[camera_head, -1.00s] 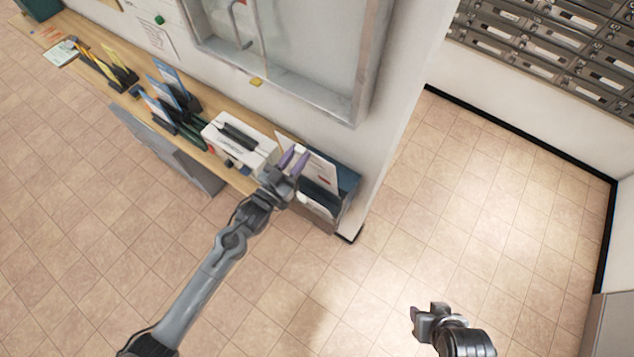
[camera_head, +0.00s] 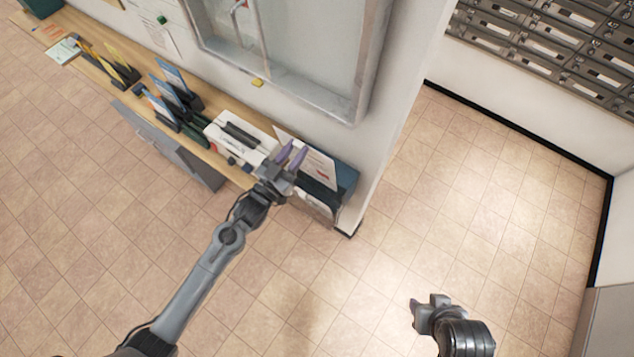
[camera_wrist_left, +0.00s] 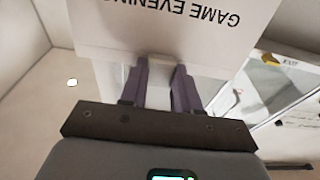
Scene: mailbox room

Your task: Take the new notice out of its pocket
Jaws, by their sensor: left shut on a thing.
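The notice (camera_head: 319,166) is a white sheet with a small red mark, at the right end of the shelf in the head view. In the left wrist view the notice (camera_wrist_left: 185,28) fills the top, with "GAME EVENING" upside down. My left gripper (camera_head: 292,152), with purple fingers, is shut on its edge; the fingers (camera_wrist_left: 160,68) also show in the wrist view. A dark teal holder (camera_head: 346,181) stands around or just behind the sheet. I cannot tell whether the sheet's lower edge is still inside it. My right gripper (camera_head: 427,303) hangs over the floor, its jaw gap unclear.
A white box (camera_head: 228,143) with dark items on top sits left of the holder on the wooden shelf (camera_head: 128,101). Dark racks of leaflets (camera_head: 178,98) stand farther left. A framed glass case (camera_head: 290,50) is on the wall above. The floor at right is clear.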

